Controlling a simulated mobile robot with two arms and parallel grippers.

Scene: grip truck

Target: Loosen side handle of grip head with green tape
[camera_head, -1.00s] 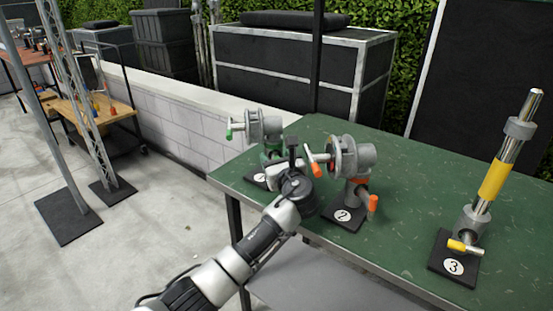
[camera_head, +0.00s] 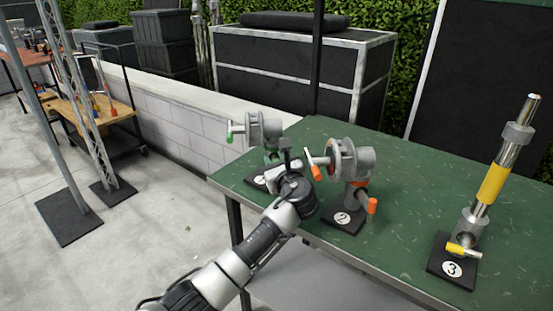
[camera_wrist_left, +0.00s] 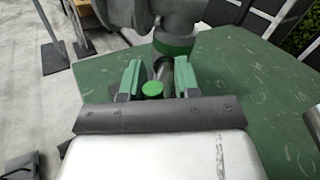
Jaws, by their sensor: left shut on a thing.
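The grip head with green tape (camera_head: 264,130) stands on the left of the green table, on the base marked with a number plate. Its green-tipped T-handle (camera_head: 236,131) points left. My left gripper (camera_head: 284,160) is low at this head's near side and hides part of its lower post. In the left wrist view, the green-tipped side handle (camera_wrist_left: 152,89) lies between the two fingers (camera_wrist_left: 157,78), below the green tape band (camera_wrist_left: 174,45). The gripper is shut on this handle. My right gripper is not in view.
Close to the right of my gripper stands an orange-taped grip head (camera_head: 352,160) on base 2. A yellow-taped post (camera_head: 493,180) stands on base 3 at the right. The green table (camera_head: 410,190) is clear between and behind them.

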